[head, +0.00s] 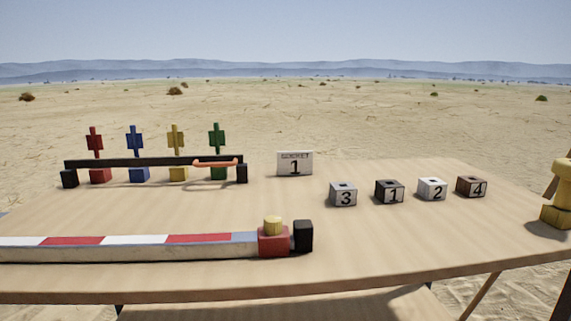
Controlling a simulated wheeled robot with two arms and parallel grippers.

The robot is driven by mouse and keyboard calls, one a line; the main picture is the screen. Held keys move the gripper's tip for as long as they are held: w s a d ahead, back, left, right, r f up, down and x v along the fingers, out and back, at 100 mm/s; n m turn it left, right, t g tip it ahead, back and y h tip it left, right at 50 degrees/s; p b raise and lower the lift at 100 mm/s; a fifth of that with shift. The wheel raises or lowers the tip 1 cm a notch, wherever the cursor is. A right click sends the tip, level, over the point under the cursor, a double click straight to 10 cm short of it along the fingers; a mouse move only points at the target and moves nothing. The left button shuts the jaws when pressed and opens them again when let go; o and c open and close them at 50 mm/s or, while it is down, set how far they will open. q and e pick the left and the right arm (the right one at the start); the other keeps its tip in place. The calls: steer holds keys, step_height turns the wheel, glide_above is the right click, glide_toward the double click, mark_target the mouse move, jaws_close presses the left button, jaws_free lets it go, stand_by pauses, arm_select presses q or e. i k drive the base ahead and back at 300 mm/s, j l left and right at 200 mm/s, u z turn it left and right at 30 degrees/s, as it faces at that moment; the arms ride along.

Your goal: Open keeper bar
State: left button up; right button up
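The keeper bar (130,162) is a long dark bar at the back left of the table. It lies level across the front of the figures, between a left black post (69,179) and a right black post (242,174). An orange handle (215,163) is on its right part. Behind the bar stand a red figure (95,142), a blue figure (135,140), a yellow figure (176,138) and a green figure (217,138). The bar hides part of each. Neither of my grippers is in view.
A red-and-white striped beam (135,240) lies along the front left, ending at a red block (273,243) beside a black block (303,236). A "1" sign (294,163) and several numbered cubes (343,194) stand to the right. A yellow object (559,205) is at the right edge.

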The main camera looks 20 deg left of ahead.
mark_target(226, 159)
steer(key=u, duration=1.3)
